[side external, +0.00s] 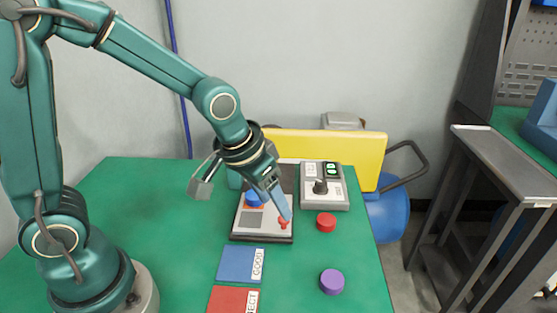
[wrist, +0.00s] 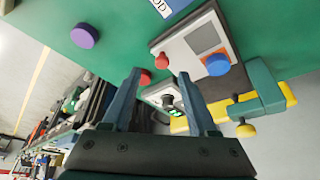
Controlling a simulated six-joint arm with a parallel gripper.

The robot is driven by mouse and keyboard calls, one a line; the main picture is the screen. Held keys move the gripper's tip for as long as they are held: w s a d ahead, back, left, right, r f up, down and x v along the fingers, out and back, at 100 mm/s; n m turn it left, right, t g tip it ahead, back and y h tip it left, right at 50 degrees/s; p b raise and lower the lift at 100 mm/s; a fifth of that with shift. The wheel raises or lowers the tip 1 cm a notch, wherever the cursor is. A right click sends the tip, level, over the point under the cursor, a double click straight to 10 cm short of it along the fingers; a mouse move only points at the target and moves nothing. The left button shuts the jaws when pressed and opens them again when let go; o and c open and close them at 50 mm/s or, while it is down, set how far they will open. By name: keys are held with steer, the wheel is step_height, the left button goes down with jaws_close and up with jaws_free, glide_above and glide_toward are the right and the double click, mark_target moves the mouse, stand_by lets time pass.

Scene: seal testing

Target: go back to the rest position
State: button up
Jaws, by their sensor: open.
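My gripper (side external: 284,210) is at the end of the teal arm, over the grey station on the green table. In the wrist view my gripper (wrist: 159,74) has its two fingers spread apart, with nothing held between them. In the side view the fingertips overlap the station's red knob (side external: 284,223); I cannot tell how far above it they are. The knob also shows in the wrist view (wrist: 161,61). A blue disc (side external: 254,201) sits on the station, partly hidden by the gripper in the side view; it is clear in the wrist view (wrist: 217,64).
A tester with a black lever (side external: 321,186) stands behind right, before a yellow panel (side external: 350,145). A red disc (side external: 326,222) and purple disc (side external: 332,282) lie at right. Blue GOOD (side external: 236,264) and red REJECT (side external: 228,300) pads lie in front. The table's left is clear.

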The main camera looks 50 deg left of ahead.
steer(key=shift+r, duration=0.1)
steer(key=s+a+r+t, duration=0.2)
steer(key=s+r+t, duration=0.1)
steer(key=s+r, duration=0.55)
steer(key=shift+g, duration=0.9)
steer(key=s, duration=0.1)
steer(key=s+f, duration=0.1)
steer(key=s, duration=0.2)
steer(key=shift+s+d+f, duration=0.2)
steer(key=shift+f, duration=0.15)
